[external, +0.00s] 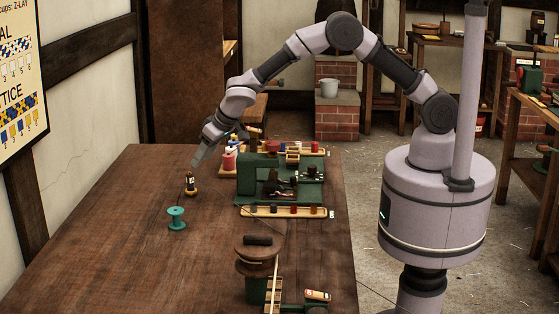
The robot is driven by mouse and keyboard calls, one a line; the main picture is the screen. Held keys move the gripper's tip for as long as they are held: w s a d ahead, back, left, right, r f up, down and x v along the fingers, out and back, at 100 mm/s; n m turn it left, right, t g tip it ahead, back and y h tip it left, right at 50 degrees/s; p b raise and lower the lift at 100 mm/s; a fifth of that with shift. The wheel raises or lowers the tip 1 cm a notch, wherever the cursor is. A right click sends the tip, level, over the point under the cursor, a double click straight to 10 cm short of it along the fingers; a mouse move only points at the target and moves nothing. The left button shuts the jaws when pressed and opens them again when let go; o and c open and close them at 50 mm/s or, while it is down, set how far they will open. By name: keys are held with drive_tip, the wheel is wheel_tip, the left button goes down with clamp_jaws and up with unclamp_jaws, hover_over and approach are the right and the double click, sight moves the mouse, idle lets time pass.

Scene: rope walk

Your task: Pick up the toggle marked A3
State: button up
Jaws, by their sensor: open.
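I cannot read the marking A3 on anything in the external view, so I cannot tell which piece is that toggle. My gripper (198,162) is open and points down over the left part of the wooden table (130,235). Just below it stands a small dark piece with an orange base (191,186). I cannot tell whether the fingers touch it. Small pieces with pale labels (317,295) lie at the table's near right, their marks too small to read.
A teal spool (176,218) stands near the dark piece. A green machine (262,172) and a tray of several small pegs (287,211) occupy the table's right side. A large brown spool (257,255) stands nearer. The table's left and front are clear.

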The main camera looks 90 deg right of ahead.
sight(191, 190)
drive_tip(key=b+x, duration=0.2)
drive_tip(key=x, duration=0.9)
drive_tip(key=shift+s+d, duration=0.1)
drive_tip(key=shift+r, duration=0.1)
clamp_jaws()
